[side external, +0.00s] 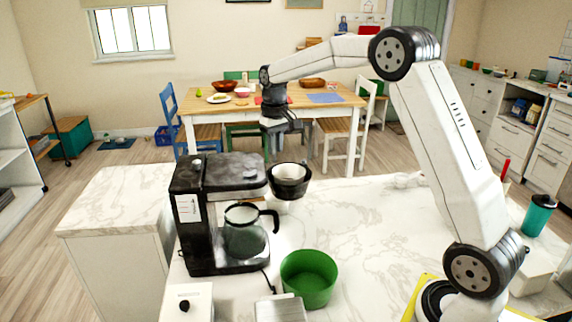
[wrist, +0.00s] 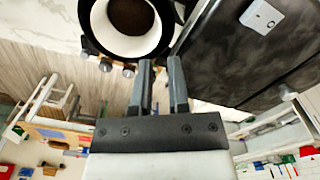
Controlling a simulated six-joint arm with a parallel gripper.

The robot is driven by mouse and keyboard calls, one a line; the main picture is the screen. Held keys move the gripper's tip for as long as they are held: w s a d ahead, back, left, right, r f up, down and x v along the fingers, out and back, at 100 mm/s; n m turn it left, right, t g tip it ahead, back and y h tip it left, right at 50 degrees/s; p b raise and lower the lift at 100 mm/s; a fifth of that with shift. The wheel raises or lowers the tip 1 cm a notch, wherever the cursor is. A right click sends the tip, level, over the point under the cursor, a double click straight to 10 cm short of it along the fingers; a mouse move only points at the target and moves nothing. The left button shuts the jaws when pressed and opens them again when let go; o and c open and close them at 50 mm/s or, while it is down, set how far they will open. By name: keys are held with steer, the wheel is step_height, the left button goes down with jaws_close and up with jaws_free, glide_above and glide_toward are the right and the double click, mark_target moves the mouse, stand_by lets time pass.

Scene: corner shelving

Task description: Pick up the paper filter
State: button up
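The paper filter (side external: 288,172) is a white cup seated in the black filter basket (side external: 291,190) to the right of the coffee maker (side external: 212,205). In the wrist view the filter (wrist: 122,46) shows as a white ring with a brown inside, near the top edge. The black basket (wrist: 90,45) surrounds it. My gripper (side external: 278,148) hangs above the basket, apart from the filter. In the wrist view my gripper (wrist: 160,62) shows two fingers with a gap and nothing between them. The tips appear just below the basket's rim in the picture.
A glass carafe (side external: 244,240) stands in the coffee maker. A green bowl (side external: 309,279) sits in front on the marble counter (side external: 370,225). A white box with a black knob (side external: 185,303) is at the front left.

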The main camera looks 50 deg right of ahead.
steer(key=shift+f, duration=0.1)
steer(key=shift+f, duration=2.65)
steer(key=shift+f, duration=1.2)
stand_by(0.5)
stand_by(0.5)
jaws_close()
steer(key=shift+r, duration=0.35)
step_height(320, 180, up, 8)
stand_by(1.8)
